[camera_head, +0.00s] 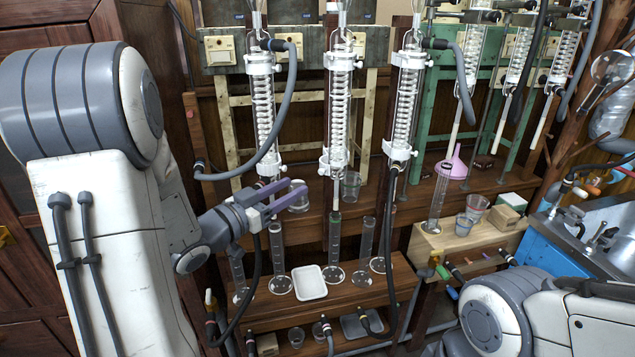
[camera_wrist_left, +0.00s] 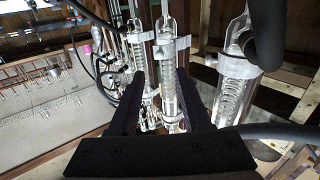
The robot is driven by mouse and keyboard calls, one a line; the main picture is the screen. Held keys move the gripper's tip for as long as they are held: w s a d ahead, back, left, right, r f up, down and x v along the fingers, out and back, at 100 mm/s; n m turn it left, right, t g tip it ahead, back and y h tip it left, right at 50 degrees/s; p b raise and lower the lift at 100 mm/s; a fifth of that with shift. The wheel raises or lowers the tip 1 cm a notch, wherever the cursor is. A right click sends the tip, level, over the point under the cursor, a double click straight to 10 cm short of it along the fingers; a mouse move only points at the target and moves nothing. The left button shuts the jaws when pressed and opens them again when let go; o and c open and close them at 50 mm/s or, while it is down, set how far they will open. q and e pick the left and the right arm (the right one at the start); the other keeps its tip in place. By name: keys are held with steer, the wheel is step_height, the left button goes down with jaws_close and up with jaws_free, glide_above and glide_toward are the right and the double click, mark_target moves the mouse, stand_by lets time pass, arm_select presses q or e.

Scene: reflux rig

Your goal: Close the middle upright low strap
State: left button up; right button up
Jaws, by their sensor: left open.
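The middle upright glass condenser (camera_head: 341,105) hangs on the rack with a coil inside. Its low strap (camera_head: 335,161) is a white clamp band near its lower end. The picture is too small to tell whether this strap is open or closed. My left gripper (camera_head: 298,191) is open and empty, below and to the left of that strap, apart from it. In the left wrist view a coiled condenser (camera_wrist_left: 168,85) with white bands shows beyond and between my open fingers (camera_wrist_left: 158,100). My right gripper is out of view; only part of my right arm shows.
Upright condensers stand left (camera_head: 264,100) and right (camera_head: 405,105), with dark hoses hanging near them. Below are glass cylinders (camera_head: 277,260), a white tray (camera_head: 311,283) and a beaker (camera_head: 351,186). A pink funnel (camera_head: 453,165) stands at right.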

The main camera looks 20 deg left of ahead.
mark_target(320, 172)
arm_select(q)
steer(key=x, duration=0.9)
